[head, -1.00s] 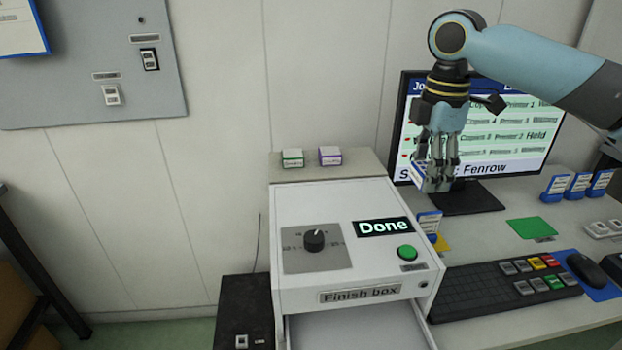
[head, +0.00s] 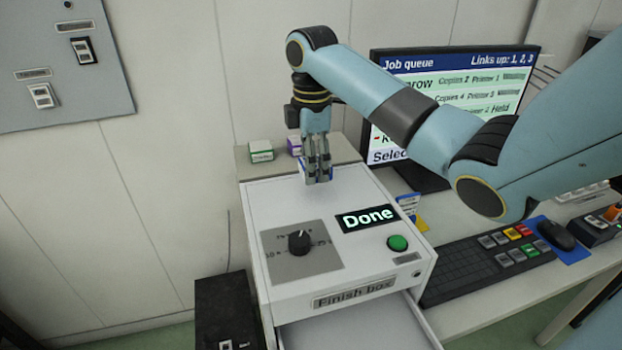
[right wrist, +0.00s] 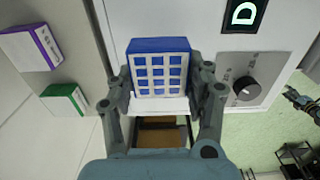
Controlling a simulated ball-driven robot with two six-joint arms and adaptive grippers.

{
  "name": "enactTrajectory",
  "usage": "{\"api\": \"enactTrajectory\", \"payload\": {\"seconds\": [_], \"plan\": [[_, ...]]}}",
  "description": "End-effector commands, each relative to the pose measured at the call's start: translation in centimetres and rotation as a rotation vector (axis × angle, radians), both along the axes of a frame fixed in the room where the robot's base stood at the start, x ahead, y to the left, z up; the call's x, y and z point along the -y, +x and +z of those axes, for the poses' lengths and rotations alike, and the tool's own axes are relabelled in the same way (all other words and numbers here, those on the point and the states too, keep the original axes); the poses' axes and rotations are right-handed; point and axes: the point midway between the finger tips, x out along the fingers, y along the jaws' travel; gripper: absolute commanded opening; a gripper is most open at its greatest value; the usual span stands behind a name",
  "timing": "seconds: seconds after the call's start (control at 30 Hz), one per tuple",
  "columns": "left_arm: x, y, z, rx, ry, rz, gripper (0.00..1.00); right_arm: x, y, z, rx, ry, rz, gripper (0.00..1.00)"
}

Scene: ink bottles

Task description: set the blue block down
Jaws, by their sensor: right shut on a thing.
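The blue block (right wrist: 158,70) has a blue top and a pale face with a grid of blue squares. My right gripper (right wrist: 161,98) is shut on it, with one finger on each side. In the head view my right gripper (head: 317,178) points down over the back of the white Finish box (head: 375,272), and only a sliver of the block (head: 303,169) shows beside the fingers. I cannot tell whether the block touches the top of the box. A dark, finger-like part at the right edge of the right wrist view looks like my left gripper (right wrist: 298,99); its opening is unclear.
A green-edged block (head: 261,151) and a purple-edged block (head: 295,146) stand on the pale ledge behind the box. The box top carries a black knob (head: 299,243), a "Done" display (head: 366,218) and a green button (head: 398,243). A monitor (head: 455,60) stands at right.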

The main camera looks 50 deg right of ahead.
Motion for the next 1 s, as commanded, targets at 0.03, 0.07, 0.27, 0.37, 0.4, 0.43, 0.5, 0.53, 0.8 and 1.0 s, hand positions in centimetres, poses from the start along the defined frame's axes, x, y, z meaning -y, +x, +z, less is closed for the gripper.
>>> {"api": "enactTrajectory", "payload": {"seconds": [0.03, 0.07, 0.27, 0.37, 0.4, 0.43, 0.5, 0.53, 0.8, 1.0], "plan": [[0.0, 0.5, 0.1, 0.009, 0.0, -0.001, 0.4, -0.1, 0.1, -0.3, -0.002, 0.001, 0.001, 0.12], [0.0, 0.7, 0.2, 0.011, 0.0, -0.001, 0.4, -0.1, 0.1, -0.6, -0.003, 0.001, 0.001, 0.12], [0.0, 0.3, 0.4, 0.005, 0.0, 0.0, 0.4, -0.1, 0.1, -3.6, -0.002, 0.0, 0.0, 0.12], [0.0, -0.3, 0.4, -0.004, 0.0, 0.0, 0.4, -0.1, 0.1, -4.1, 0.0, -0.001, 0.001, 0.12], [0.0, -0.5, 0.3, -0.007, 0.0, 0.001, 0.4, -0.1, 0.1, -4.1, 0.0, -0.001, 0.001, 0.12], [0.0, -0.6, 0.3, -0.009, 0.0, 0.001, 0.4, -0.1, 0.1, -4.1, 0.0, -0.001, 0.001, 0.12], [0.0, -0.8, 0.3, -0.012, 0.0, 0.001, 0.4, -0.1, 0.1, -4.1, 0.0, -0.001, 0.001, 0.12], [0.0, -0.9, 0.3, -0.013, 0.0, 0.001, 0.4, -0.1, 0.1, -4.1, 0.0, -0.001, 0.001, 0.12], [0.0, -0.8, 0.3, -0.012, 0.0, 0.001, 0.4, -0.1, 0.1, -4.4, 0.0, -0.001, 0.001, 0.66], [0.0, -0.7, 0.3, -0.01, 0.0, 0.001, 0.4, -0.1, 0.1, -4.4, 0.0, 0.0, 0.001, 0.75]]}}
